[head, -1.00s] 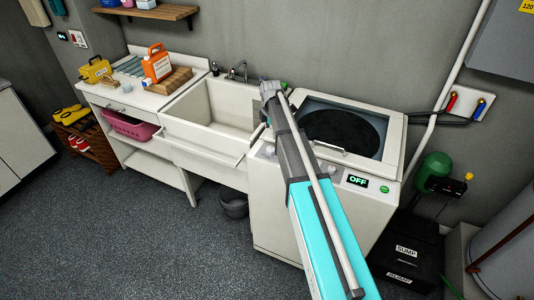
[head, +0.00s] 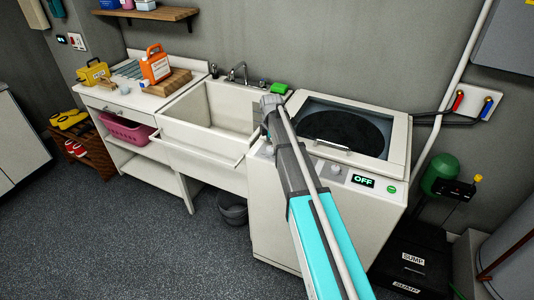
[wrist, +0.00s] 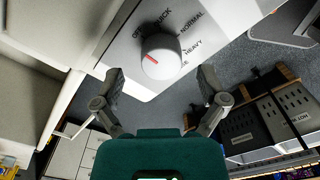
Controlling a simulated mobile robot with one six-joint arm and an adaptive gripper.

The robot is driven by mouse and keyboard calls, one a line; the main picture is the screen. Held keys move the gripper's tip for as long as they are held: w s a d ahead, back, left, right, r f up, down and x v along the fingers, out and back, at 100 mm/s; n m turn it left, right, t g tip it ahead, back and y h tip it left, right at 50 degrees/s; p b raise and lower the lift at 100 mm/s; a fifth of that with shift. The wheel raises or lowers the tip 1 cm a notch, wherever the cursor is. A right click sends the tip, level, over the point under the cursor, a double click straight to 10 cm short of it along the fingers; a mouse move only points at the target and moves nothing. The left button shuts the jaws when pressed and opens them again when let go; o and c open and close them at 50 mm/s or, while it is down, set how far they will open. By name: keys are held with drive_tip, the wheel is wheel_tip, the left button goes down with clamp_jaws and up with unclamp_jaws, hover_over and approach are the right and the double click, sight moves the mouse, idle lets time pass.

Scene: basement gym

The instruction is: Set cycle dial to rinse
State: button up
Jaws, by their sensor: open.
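The cycle dial (wrist: 161,57) is a white round knob with a red pointer line, close up in the wrist view. The printed words QUICK, NORMAL and HEAVY show around it, with a partly covered word ending in SE below HEAVY. The red line points up-left, toward the partly hidden first label. My gripper (wrist: 161,80) is open and empty, its two fingers apart just short of the dial. In the head view, the white washer (head: 290,225) has a small display (head: 363,181) reading OFF. My arm covers part of its front panel.
A sink (head: 215,115) stands left of the washer, with a green sponge (head: 281,88) at its back corner. A black sump box (head: 412,255) stands at right. The floor in front is clear.

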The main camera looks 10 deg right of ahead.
drive_tip(key=shift+f+b, duration=0.65)
drive_tip(key=shift+f, duration=0.35)
drive_tip(key=shift+c, duration=0.2)
